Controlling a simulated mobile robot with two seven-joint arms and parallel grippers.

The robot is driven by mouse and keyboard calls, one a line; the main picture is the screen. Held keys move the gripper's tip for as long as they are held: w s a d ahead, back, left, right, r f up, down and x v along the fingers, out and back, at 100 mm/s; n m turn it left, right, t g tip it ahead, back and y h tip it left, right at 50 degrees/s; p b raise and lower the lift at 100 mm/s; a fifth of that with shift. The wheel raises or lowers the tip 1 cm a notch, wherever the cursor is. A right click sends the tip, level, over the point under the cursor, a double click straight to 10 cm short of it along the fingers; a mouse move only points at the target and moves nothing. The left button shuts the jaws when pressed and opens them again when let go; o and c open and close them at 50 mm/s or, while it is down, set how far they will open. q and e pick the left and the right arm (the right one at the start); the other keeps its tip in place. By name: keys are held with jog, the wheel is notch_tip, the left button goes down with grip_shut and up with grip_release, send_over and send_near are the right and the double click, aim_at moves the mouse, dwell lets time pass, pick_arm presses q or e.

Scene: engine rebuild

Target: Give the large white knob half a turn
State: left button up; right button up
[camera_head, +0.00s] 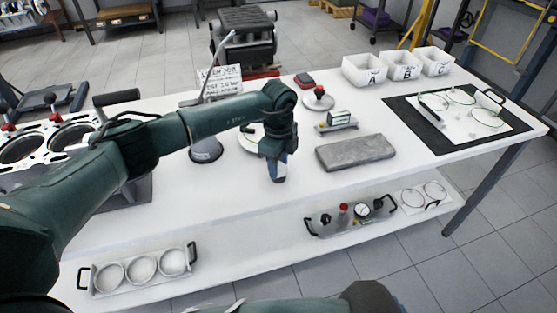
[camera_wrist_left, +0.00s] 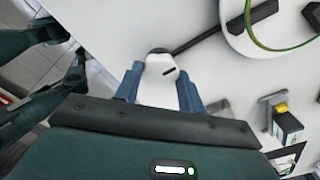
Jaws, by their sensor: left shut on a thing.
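The large white knob (camera_wrist_left: 160,80) shows in the left wrist view as a pale, rounded body with a short dark slot. It sits between the two blue fingers of my left gripper (camera_wrist_left: 159,92), which is shut on it. In the head view my left gripper (camera_head: 277,176) points down at the middle of the white workbench and hides the knob. How far the knob is turned cannot be told.
A grey slab (camera_head: 355,151) and a small boxed part (camera_head: 338,120) lie right of the gripper. White bins A, B and C (camera_head: 364,71) stand at the back right.

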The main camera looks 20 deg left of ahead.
aim_at(279, 167)
dwell(0.5)
pick_arm(q)
jog(key=o, duration=1)
notch_tip(279, 167, up, 13)
jog(key=shift+r+b, duration=0.15)
jog(key=shift+b, duration=0.4)
pick_arm(e)
jog(key=shift+a+r, duration=0.1)
jog(key=shift+a, duration=0.2)
